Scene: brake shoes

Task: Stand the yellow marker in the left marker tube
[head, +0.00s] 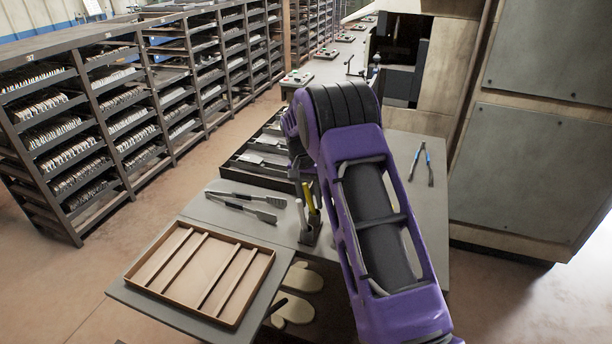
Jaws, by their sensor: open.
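The yellow marker (308,197) is near upright, slightly tilted, at the grey marker holder (309,236) on the grey table. Its lower end meets the holder's top, right of a light grey marker (301,213). I cannot tell whether it sits in a tube or only in front of or behind one. The separate tubes are too small to make out clearly. My purple arm reaches down from the right. My gripper (312,187) is open at the yellow marker's upper end, largely hidden by the arm; I cannot tell whether its fingers touch the marker.
A brown divided tray (262,274) lies on the table's near left part. Dark tongs (243,206) lie behind it, and a dark-walled tray (255,181) stands farther back. Blue-handled pliers (429,166) lie to the right. Gloves (297,307) lie below. Shelving (77,197) stands left.

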